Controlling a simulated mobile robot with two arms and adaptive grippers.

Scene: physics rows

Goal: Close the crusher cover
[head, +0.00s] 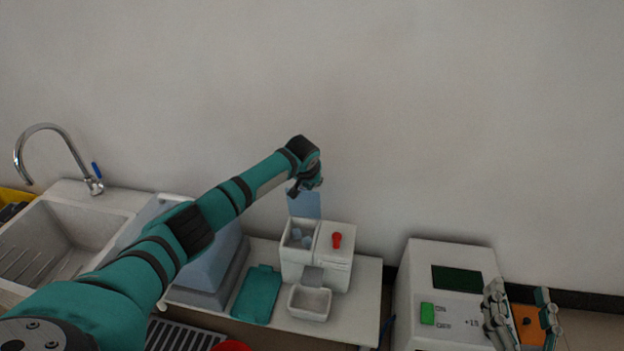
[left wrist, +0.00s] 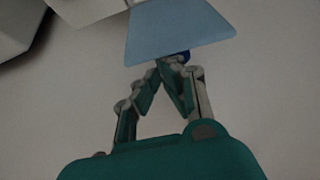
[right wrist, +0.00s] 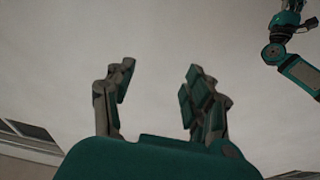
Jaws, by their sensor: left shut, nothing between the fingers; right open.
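The crusher (head: 318,262) is a small white machine with a red knob (head: 337,240) on its top right. Its blue translucent cover (head: 305,204) stands raised at the back, above an open compartment with pale blue lumps inside. My left gripper (head: 307,188) is at the top of the cover, partly hidden by its own wrist. In the left wrist view my left gripper (left wrist: 173,62) is shut and empty, with its fingertips close to the edge of the blue cover (left wrist: 178,35); I cannot tell whether they touch. My right gripper (head: 520,300) is open and empty; it also shows in the right wrist view (right wrist: 160,75).
A white tray (head: 310,302) sits in front of the crusher. A teal board (head: 257,295) lies to its left. A sink (head: 60,240) is at the far left.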

